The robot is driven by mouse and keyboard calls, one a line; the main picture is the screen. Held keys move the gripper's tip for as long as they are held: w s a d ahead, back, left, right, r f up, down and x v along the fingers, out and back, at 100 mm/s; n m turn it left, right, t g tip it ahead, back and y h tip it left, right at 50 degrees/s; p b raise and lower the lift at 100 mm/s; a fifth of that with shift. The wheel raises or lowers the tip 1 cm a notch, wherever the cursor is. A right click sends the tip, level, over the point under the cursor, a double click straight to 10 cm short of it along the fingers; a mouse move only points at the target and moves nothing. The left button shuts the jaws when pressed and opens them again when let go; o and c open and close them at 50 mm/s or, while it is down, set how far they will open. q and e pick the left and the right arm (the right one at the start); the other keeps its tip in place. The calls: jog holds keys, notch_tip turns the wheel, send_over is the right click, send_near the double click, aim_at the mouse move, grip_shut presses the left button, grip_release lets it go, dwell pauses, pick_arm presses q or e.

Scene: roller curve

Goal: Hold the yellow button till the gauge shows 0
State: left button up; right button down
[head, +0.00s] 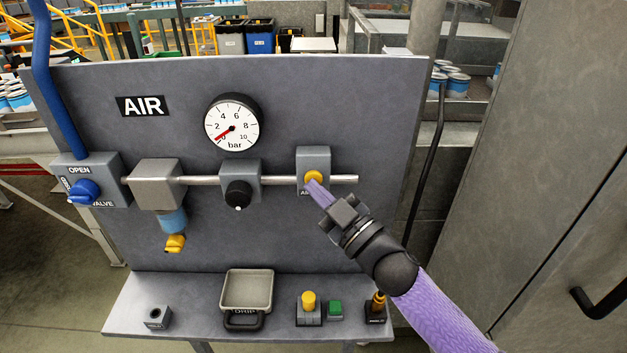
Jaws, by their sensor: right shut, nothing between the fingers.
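The yellow button (313,175) sits on a grey box at the right end of the pipe on the panel; the label below it is mostly covered. My right gripper (317,186) is shut and empty, its tips at the button's lower edge; they appear to touch it, but how far it is pressed in cannot be told. The round white gauge (245,118), marked in bar, has a red needle pointing down-left, at or very close to the 0 mark, partly covering that figure. My left gripper is not in view.
A blue valve knob (84,191), a grey block with a yellow-tipped blue bowl (173,221) and a black knob (238,194) line the pipe. The shelf below holds a drip tray (247,272), a yellow-topped part (308,300) and a green block (335,307). A grey cabinet (540,170) stands right.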

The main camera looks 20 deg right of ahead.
dwell(0.8)
jog(key=shift+s+a+p, duration=0.25)
jog(key=shift+s+p, duration=0.2)
jog(key=shift+s, duration=0.35)
jog(key=s+p, duration=0.1)
jog(key=s, duration=0.1)
jog(key=s+a+p, duration=0.1)
jog(key=s, duration=0.1)
jog(key=shift+s+a, duration=0.2)
jog(key=shift+s, duration=0.2)
